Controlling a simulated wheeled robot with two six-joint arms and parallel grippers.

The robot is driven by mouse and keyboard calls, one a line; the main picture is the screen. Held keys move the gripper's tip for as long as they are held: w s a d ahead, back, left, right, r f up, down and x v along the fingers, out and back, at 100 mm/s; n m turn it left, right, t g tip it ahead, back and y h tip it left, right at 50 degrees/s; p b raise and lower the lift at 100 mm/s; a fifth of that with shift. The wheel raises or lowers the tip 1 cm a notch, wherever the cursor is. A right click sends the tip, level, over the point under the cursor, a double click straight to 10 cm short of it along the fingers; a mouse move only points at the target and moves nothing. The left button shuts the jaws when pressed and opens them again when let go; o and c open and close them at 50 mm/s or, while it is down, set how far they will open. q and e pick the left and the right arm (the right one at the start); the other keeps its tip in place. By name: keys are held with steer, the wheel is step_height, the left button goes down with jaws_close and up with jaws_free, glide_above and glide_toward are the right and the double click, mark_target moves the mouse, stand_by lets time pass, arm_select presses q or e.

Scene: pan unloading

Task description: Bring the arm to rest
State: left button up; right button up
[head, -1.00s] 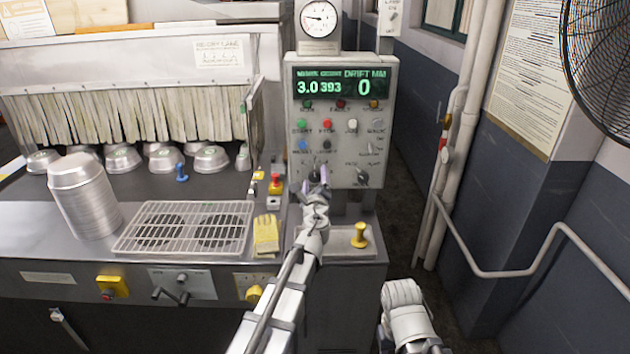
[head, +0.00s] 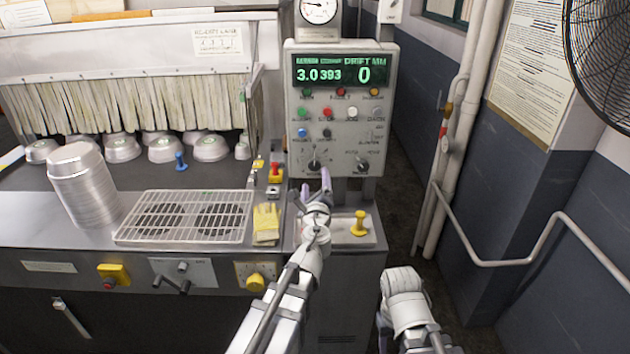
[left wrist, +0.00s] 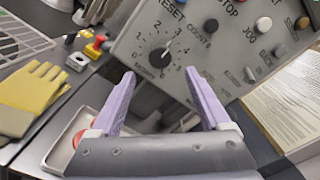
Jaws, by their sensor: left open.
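My left gripper (head: 316,185) is open, with nothing between its two purple fingers. In the head view it stands just in front of and below the lower edge of the grey control panel (head: 342,140). In the left wrist view the open jaws (left wrist: 160,78) point at the panel, below a black pointer knob (left wrist: 160,57); the fingers look apart from it. The same knob shows in the head view (head: 314,164). A white part of my right arm (head: 404,298) is at the bottom right; no right fingers show.
A yellow plunger (head: 359,224) stands on the ledge below the panel. Yellow gloves (head: 266,223), a wire rack (head: 185,233) and a stack of metal pans (head: 84,190) lie to the left. A pipe rail (head: 490,263) runs along the right wall.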

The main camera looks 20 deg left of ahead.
arm_select(q)
steer(key=s+d+f+n+g+y, duration=0.1)
steer(key=s+d+f+n+g, duration=0.1)
steer(key=s+f+n+g, duration=1.05)
steer(key=s+d+f+n+g+h, duration=0.2)
steer(key=s+d+f+n, duration=0.1)
steer(key=s+d, duration=0.3)
steer(key=s+d+f+n+g+h, duration=0.2)
steer(key=s+d+f, duration=0.4)
steer(key=s, duration=0.4)
steer(key=shift+d+f+n+g+h, duration=0.2)
steer(key=shift+n+g+h, duration=0.3)
steer(key=shift+n, duration=0.75)
steer(key=shift+c, duration=0.2)
